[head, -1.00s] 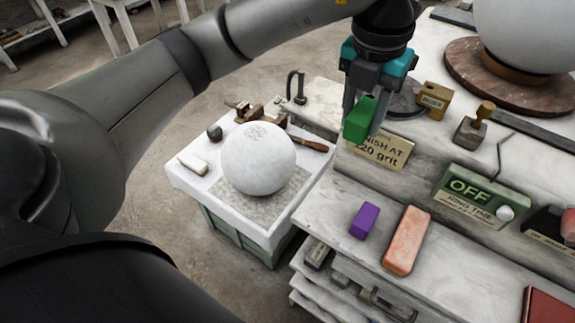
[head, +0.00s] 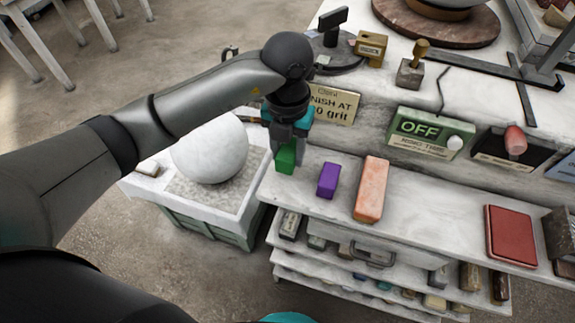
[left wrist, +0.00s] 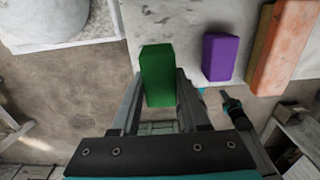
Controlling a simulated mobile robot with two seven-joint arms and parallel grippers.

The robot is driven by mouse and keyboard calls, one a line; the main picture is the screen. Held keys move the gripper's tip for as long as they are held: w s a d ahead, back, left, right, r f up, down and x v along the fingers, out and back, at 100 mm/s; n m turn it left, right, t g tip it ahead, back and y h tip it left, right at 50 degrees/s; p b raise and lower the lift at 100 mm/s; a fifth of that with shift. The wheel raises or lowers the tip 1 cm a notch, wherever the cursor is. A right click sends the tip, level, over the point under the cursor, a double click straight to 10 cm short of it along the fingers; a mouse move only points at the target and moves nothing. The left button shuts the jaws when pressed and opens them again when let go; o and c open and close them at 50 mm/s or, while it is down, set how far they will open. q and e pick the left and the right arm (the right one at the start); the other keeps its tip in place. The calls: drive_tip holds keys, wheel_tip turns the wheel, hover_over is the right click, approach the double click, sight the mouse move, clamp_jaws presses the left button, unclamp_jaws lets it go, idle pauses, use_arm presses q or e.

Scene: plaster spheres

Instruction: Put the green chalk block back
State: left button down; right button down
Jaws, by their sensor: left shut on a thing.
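My left gripper (head: 288,140) points down and is shut on the green chalk block (head: 286,158), which is upright at the left end of the pale stone ledge (head: 330,205). In the left wrist view the green block (left wrist: 158,75) sits between the two fingers, with ledge behind its far part and floor around its near part. I cannot tell whether its underside touches the ledge. A purple block (head: 328,179) stands on the ledge just right of it, with a small gap.
A long orange block (head: 371,188) lies right of the purple one. A white sphere (head: 210,150) sits on a separate stand to the left. A brass sign (head: 335,104) and a green OFF panel (head: 425,135) are behind the ledge. A red book (head: 511,236) lies far right.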

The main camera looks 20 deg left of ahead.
sight(287, 177)
use_arm(q)
wheel_tip(287, 177, down, 5)
drive_tip(key=shift+r, duration=0.2)
drive_tip(key=shift+f+b, duration=0.15)
drive_tip(key=shift+b, duration=0.15)
drive_tip(key=shift+c, duration=2)
unclamp_jaws()
